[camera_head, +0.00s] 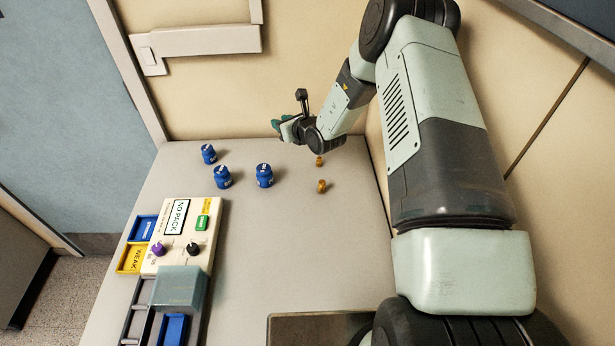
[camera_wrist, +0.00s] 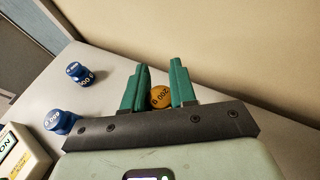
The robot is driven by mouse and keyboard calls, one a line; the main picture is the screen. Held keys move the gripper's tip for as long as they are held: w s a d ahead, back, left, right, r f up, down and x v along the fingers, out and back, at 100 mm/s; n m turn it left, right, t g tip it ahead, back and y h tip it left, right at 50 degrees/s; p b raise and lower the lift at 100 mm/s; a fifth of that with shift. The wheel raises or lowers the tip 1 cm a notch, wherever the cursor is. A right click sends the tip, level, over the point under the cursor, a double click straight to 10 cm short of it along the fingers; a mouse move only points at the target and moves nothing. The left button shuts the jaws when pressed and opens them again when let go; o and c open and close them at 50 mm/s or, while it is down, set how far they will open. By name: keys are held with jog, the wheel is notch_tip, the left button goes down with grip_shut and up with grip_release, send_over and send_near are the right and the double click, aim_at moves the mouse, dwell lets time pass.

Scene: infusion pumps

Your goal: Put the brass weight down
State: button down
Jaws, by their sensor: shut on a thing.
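A round brass weight (camera_wrist: 161,97) with a "200" label sits between the two green fingers of my gripper (camera_wrist: 159,92) in the wrist view. The gripper is shut on it. In the head view my gripper (camera_head: 283,125) is near the back of the table, and I cannot make out the held weight there. The gap between the weight and the tabletop cannot be told. Two more small brass weights, one (camera_head: 320,161) behind the other (camera_head: 322,186), stand on the table right of the gripper in the head view.
Three blue weights (camera_head: 208,153) (camera_head: 222,176) (camera_head: 264,175) stand left and in front of the gripper. A cream pump box (camera_head: 179,232) with knobs, blue and yellow trays (camera_head: 131,259) lies at the left edge. The table's middle (camera_head: 270,240) is clear. Walls stand behind and right.

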jog(key=s+d+f+m, duration=0.1)
jog(key=s+d, duration=0.1)
jog(key=s, duration=0.5)
jog(key=s+d, duration=0.3)
jog(key=s, duration=0.4)
jog(key=m+t+h, duration=0.1)
jog(key=h, duration=0.1)
send_over(321, 216)
notch_tip(321, 216, down, 3)
jog(key=shift+r, duration=0.15)
jog(key=shift+f, duration=2.4)
jog(key=c, duration=0.9)
grip_release()
jog(key=shift+f, duration=0.15)
